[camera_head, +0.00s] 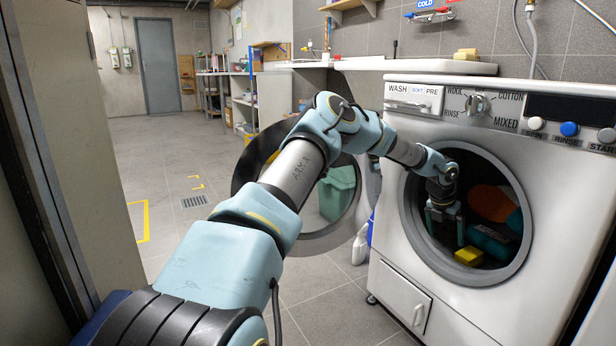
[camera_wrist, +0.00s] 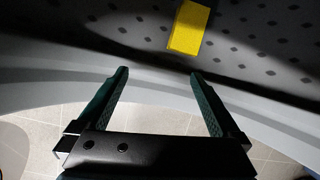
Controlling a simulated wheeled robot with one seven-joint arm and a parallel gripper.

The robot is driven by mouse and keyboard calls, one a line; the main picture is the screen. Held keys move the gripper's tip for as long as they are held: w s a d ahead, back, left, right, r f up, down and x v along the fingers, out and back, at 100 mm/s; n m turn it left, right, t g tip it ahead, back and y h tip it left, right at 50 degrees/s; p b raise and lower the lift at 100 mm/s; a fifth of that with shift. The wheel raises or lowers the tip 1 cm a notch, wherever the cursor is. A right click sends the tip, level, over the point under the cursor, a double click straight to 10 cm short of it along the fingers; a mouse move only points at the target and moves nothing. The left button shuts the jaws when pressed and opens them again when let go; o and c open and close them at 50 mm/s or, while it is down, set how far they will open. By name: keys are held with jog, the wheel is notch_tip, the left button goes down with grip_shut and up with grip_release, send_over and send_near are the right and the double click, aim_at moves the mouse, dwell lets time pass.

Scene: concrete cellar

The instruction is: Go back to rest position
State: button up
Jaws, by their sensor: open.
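My gripper (camera_head: 444,212) is at the mouth of the washing machine (camera_head: 390,284), with my arm reaching from the lower left into the round opening. In the wrist view my gripper (camera_wrist: 160,88) is open, with nothing between its two dark green fingers. A yellow block (camera_head: 468,256) lies on the drum floor below and to the right of my gripper. In the wrist view the yellow block (camera_wrist: 188,28) lies on the perforated drum, beyond the fingertips and apart from them.
Inside the drum are an orange item (camera_head: 492,203) and a teal item (camera_head: 487,240). The round door (camera_head: 308,240) stands open to the left, behind my arm. The tiled floor (camera_head: 165,175) at the left is clear.

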jog(key=s+a+r+n+y+p, duration=0.1)
jog(key=s+a+r+n, duration=0.25)
jog(key=a+n, duration=0.55)
jog(key=s+a+r+n+y, duration=0.1)
jog(key=s+a+r+n, duration=0.25)
jog(key=a+n, duration=0.55)
jog(key=s+a+r+n+y+p, duration=0.1)
jog(key=s+a+r+n, duration=0.25)
jog(key=a+n, duration=0.6)
jog(key=s+a+r+n+p, duration=0.1)
jog(key=s+a+r+n, duration=0.1)
jog(key=s+a+n, duration=0.65)
jog(key=s+a+r+n+p, duration=0.1)
jog(key=s+a+r+n, duration=0.2)
jog(key=s+a+n, duration=0.5)
jog(key=w+a+r+p, duration=0.1)
jog(key=r+p, duration=1.7)
jog(key=w+a+r+p, duration=0.1)
jog(key=a+r+p, duration=0.1)
jog(key=r+p, duration=1.6)
jog(key=shift+w+r+n+p, duration=0.2)
jog(key=shift+r+n+p, duration=0.15)
jog(key=shift+n+p, duration=0.05)
jog(key=shift+c, duration=0.3)
